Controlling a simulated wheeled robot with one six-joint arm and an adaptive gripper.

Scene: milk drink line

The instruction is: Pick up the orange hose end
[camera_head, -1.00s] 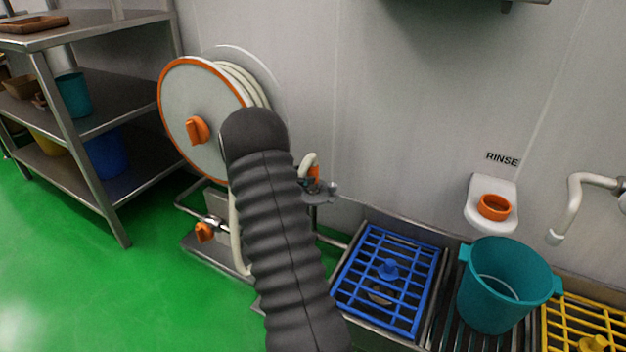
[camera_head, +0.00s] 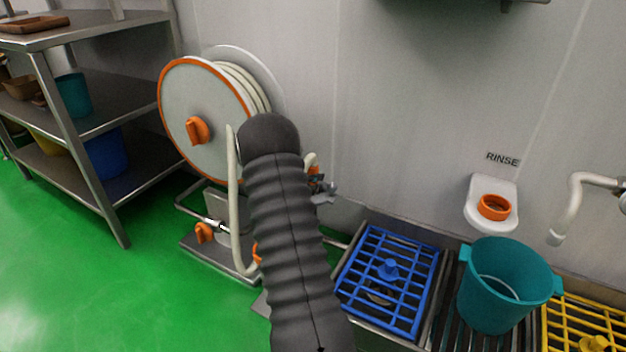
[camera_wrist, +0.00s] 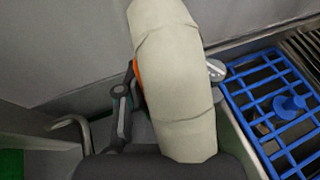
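The orange hose end (camera_head: 314,172) shows as a small orange patch beside my gripper (camera_head: 323,190) in the head view, just right of my dark arm. The cream hose (camera_head: 311,158) curves over it. In the wrist view the thick cream hose (camera_wrist: 175,75) fills the middle, very near the camera, and a strip of the orange end (camera_wrist: 138,73) shows at its left edge. A grey finger part lies left of the hose and a light fingertip right of it. The hose hides the space between the fingers, so I cannot tell whether they hold anything.
The hose reel (camera_head: 205,100) with an orange rim stands behind my arm, against the wall. A blue grate (camera_head: 388,278), a teal bucket (camera_head: 508,290) and a yellow grate (camera_head: 590,325) lie to the right. A metal shelf (camera_head: 100,125) stands at the left. Green floor is clear there.

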